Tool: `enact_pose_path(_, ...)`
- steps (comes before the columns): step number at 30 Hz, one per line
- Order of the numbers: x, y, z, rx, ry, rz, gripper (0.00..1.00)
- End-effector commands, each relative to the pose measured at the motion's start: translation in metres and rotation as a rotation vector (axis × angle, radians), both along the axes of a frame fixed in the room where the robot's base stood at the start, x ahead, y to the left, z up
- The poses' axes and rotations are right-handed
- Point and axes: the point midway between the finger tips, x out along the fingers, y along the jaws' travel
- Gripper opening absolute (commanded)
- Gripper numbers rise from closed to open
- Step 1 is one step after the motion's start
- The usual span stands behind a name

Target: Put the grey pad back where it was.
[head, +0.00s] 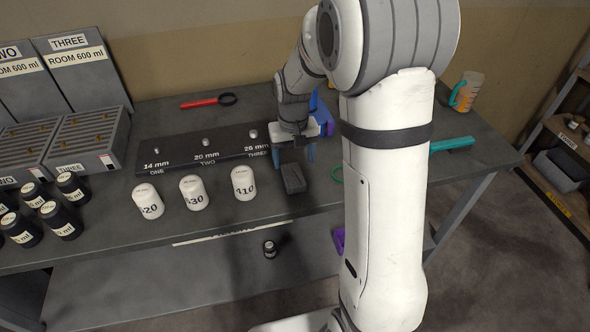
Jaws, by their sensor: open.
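The grey pad (293,179) is a small dark grey block on the workbench, in front of the right end of the black size strip and right of the white container marked 410. My gripper (293,155) is open, pointing down just behind and above the pad. Its blue-grey fingers show on either side. I cannot tell whether a finger touches the pad. My arm hides part of the bench to the right.
White containers marked 420 (147,201), 430 (194,192) and 410 (244,183) stand left of the pad. The black strip (180,152) carries small metal pieces. Several black bottles (62,220) stand at left. A red-handled magnifier (208,101) lies behind.

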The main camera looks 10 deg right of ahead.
Motion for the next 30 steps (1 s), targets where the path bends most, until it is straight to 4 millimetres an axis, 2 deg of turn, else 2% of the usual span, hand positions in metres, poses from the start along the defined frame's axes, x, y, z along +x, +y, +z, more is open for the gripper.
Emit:
enact_pose_path(1, 0.001, 0.000, 0.012, 0.000, -0.005, 0.000, 0.71)
enact_pose_path(6, 0.001, 0.000, 0.039, 0.000, -0.002, -0.001, 0.71)
enact_pose_path(11, -0.002, -0.001, 0.053, 0.000, -0.003, -0.001, 0.71)
enact_pose_path(14, -0.013, -0.001, 0.065, 0.000, -0.018, -0.001, 0.71)
enact_pose_path(17, -0.037, -0.001, 0.082, 0.000, -0.051, -0.002, 0.71)
enact_pose_path(22, -0.099, -0.002, 0.110, -0.001, -0.129, -0.004, 0.71)
enact_pose_path(27, -0.159, -0.003, 0.120, 0.000, -0.201, -0.005, 0.71)
enact_pose_path(30, -0.185, -0.003, 0.119, -0.001, -0.233, -0.005, 0.71)
